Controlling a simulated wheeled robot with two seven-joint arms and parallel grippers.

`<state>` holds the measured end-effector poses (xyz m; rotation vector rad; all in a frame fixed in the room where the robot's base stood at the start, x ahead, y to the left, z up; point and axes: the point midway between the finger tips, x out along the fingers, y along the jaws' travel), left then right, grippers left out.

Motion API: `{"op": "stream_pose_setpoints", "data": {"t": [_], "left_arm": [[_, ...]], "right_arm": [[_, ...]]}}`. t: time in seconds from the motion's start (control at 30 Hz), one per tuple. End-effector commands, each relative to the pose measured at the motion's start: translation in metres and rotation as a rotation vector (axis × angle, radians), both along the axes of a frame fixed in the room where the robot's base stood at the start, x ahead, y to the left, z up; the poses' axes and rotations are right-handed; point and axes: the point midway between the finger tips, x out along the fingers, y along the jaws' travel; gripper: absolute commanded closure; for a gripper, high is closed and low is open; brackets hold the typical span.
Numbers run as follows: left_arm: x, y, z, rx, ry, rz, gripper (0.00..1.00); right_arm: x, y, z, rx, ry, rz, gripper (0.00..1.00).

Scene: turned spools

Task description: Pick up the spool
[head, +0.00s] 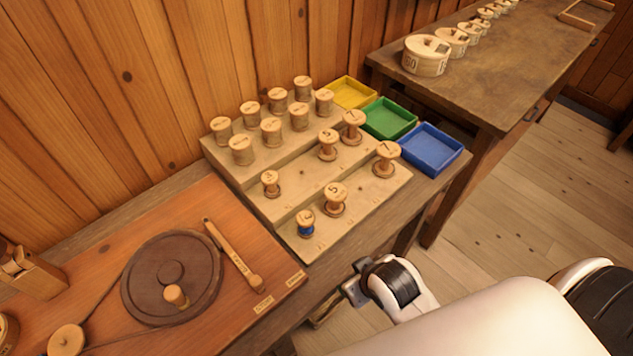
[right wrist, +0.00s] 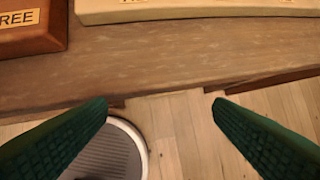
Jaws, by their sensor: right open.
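Several turned wooden spools stand upright on a pale stepped rack (head: 378,194) in the head view. The front tier has a small spool with a blue band (head: 306,230), a spool marked 5 (head: 335,199) and a larger spool (head: 387,158). The middle tier holds a small spool (head: 270,184) and two others; the back tier holds several thicker ones. Another small spool-like piece (head: 176,296) is on a dark disc. My right gripper (right wrist: 160,106) is open and empty, in front of the bench edge, apart from the rack. My left gripper is out of view.
Yellow (head: 350,92), green (head: 388,118) and blue (head: 431,150) trays sit right of the rack. A red-brown board (head: 225,315) with the dark disc (head: 150,270) and a wooden stick (head: 233,256) lies left. A second table (head: 490,85) stands back right.

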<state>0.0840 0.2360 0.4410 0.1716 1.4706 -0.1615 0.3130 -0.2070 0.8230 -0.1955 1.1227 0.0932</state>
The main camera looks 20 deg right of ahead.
Motion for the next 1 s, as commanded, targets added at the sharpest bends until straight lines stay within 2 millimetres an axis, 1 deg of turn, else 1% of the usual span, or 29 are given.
{"op": "stream_pose_setpoints", "data": {"t": [0.03,0.07,0.1,0.27,0.37,0.47,0.5,0.57,0.6,0.63,0.67,0.7,0.77,0.8,0.87,0.9,0.97,1.0], "left_arm": [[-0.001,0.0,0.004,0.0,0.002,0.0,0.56],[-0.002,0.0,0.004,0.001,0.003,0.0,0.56],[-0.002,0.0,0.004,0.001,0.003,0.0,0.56],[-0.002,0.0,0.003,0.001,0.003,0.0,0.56],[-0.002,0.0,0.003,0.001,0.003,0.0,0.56],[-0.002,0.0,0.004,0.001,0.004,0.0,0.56],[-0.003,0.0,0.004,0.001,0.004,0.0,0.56],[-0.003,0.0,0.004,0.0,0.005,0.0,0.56],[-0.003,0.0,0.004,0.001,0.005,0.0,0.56],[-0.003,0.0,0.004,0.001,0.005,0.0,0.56],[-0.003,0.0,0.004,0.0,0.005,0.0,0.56],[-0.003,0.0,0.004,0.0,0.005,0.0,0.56],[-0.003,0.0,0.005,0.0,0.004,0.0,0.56],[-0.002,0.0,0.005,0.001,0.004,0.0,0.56],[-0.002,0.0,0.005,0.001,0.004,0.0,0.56],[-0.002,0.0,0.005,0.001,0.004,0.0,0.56],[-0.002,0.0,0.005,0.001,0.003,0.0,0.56],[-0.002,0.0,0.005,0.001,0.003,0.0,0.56]], "right_arm": [[0.005,-0.001,0.019,-0.007,-0.037,0.002,0.24],[0.013,-0.002,0.029,-0.019,-0.075,0.005,0.24],[0.027,-0.002,0.038,-0.036,-0.136,0.013,0.24],[0.078,0.0,0.068,-0.101,-0.363,0.055,0.24],[0.108,0.005,0.094,-0.141,-0.521,0.097,0.24],[0.139,0.015,0.127,-0.188,-0.705,0.16,0.24],[0.151,0.022,0.143,-0.208,-0.788,0.195,0.24],[0.168,0.034,0.172,-0.242,-0.93,0.261,0.24],[0.178,0.045,0.191,-0.266,-1.029,0.315,0.24],[0.184,0.054,0.207,-0.283,-1.105,0.361,0.24],[0.188,0.064,0.221,-0.301,-1.179,0.412,0.24],[0.192,0.078,0.239,-0.323,-1.274,0.484,0.24],[0.193,0.101,0.262,-0.356,-1.407,0.605,0.24],[0.191,0.117,0.275,-0.377,-1.49,0.693,0.24],[0.185,0.14,0.289,-0.409,-1.601,0.839,0.24],[0.179,0.156,0.294,-0.43,-1.665,0.943,0.24],[0.17,0.176,0.298,-0.46,-1.743,1.113,0.24],[0.163,0.189,0.295,-0.483,-1.783,1.234,0.24]]}}
